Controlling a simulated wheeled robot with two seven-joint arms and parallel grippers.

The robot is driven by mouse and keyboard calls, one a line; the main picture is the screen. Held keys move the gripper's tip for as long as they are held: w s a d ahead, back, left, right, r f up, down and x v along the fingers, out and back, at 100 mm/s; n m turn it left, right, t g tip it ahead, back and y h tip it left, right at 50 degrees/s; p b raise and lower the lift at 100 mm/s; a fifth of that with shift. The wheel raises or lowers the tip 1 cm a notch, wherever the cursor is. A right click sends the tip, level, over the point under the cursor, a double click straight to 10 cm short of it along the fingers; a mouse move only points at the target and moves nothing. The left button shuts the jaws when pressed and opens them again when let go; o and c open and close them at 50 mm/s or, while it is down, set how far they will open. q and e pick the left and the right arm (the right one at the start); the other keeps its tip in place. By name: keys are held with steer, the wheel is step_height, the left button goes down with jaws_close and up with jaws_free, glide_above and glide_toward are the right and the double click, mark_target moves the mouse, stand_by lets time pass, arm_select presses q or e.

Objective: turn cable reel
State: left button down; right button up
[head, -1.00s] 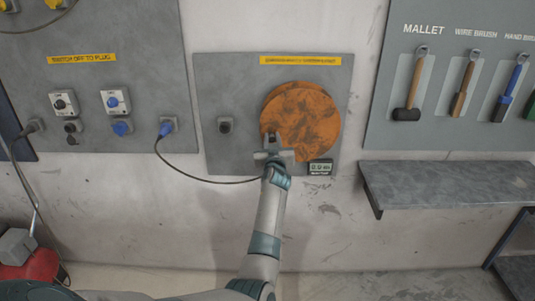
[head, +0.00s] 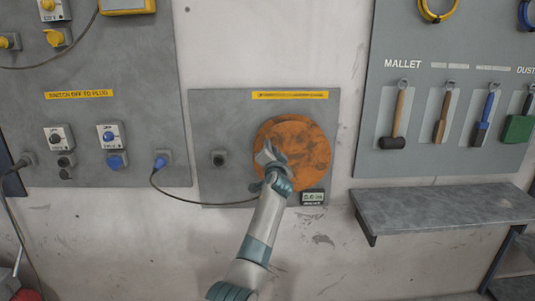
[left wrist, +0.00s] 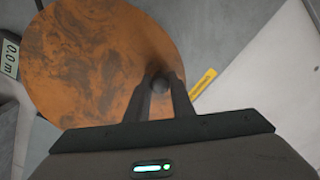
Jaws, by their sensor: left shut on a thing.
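The cable reel (head: 305,150) is a round, orange, scuffed disc on a grey wall panel (head: 210,110). In the left wrist view the reel (left wrist: 90,60) fills the upper left. My left gripper (head: 267,153) is at the reel's left side in the head view. In the left wrist view its two dark fingers (left wrist: 160,88) are shut on a small dark round knob (left wrist: 160,82) near the reel's rim. The gripper hides the knob in the head view. A small display (head: 313,197) sits below the reel; it also shows in the left wrist view (left wrist: 10,58), reading 0.0 m.
A dark socket (head: 218,158) is left of the reel. A blue plug (head: 161,161) has a black cable (head: 190,199) running toward the reel panel. A grey shelf (head: 440,215) juts out at the right, below a tool board with a mallet (head: 397,120).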

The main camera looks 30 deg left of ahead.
mark_target(284, 134)
arm_select(q)
steer(key=r+m, duration=0.1)
steer(key=w+d+r+m+p, duration=0.1)
steer(key=m, duration=0.1)
steer(key=shift+d+r, duration=0.2)
steer(key=shift+d, duration=0.05)
steer(key=shift+w+d+r+m, duration=0.25)
steer(key=shift+d+m, duration=0.15)
steer(key=shift+m, duration=0.2)
steer(key=shift+w+d+r+m, duration=0.25)
steer(key=shift+d+m, duration=0.1)
steer(key=shift+m, duration=0.25)
steer(key=shift+w+d+r+m+t+p, duration=0.25)
steer(key=shift+d+m+p, duration=0.2)
steer(key=shift+m, duration=0.25)
steer(key=shift+d, duration=0.1)
steer(key=c, duration=1.6)
jaws_free()
steer(key=shift+f, duration=0.1)
steer(key=shift+o, duration=0.2)
steer(key=shift+f, duration=0.1)
steer(key=shift+s+d, duration=0.1)
